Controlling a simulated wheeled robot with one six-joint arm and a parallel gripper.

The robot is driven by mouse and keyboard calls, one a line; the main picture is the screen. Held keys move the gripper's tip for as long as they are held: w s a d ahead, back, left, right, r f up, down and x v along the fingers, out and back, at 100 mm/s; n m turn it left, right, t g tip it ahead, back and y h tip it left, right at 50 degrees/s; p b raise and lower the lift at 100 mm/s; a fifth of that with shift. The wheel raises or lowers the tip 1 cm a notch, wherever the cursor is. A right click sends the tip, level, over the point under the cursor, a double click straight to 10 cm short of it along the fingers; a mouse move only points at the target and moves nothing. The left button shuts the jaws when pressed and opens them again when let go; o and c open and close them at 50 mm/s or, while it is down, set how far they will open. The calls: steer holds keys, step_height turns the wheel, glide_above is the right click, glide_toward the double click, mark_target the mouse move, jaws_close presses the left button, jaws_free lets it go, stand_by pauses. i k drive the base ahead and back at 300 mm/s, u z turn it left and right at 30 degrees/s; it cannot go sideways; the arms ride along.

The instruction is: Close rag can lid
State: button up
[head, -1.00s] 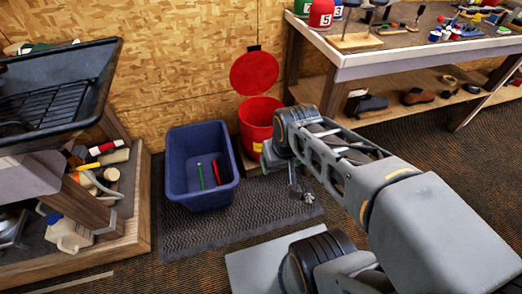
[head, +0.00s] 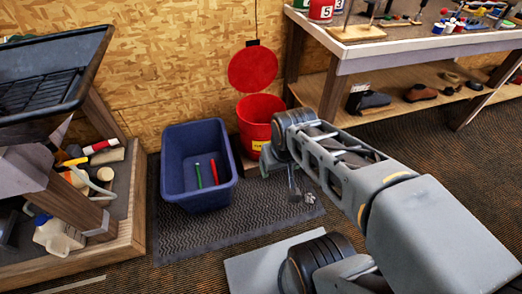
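The red rag can (head: 255,117) stands by the plywood wall, partly hidden at its right by my arm. Its round red lid (head: 253,69) stands open and upright above the can, close to the wall. My arm reaches in from the lower right, its bent wrist just right of the can. My gripper (head: 296,190) seems to hang below the wrist, over the dark mat and apart from the lid. It is small and dark, and its fingers cannot be made out. The can's inside is mostly dark red.
A blue bin (head: 198,187) with a green and a red stick inside stands left of the can. A wooden workbench (head: 345,62) with shoes on its lower shelf is at the right. The ribbed mat (head: 215,225) is mostly clear.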

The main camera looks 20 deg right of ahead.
mark_target(254, 67)
steer(key=z, duration=0.05)
steer(key=i, duration=1.05)
steer(key=u, duration=0.05)
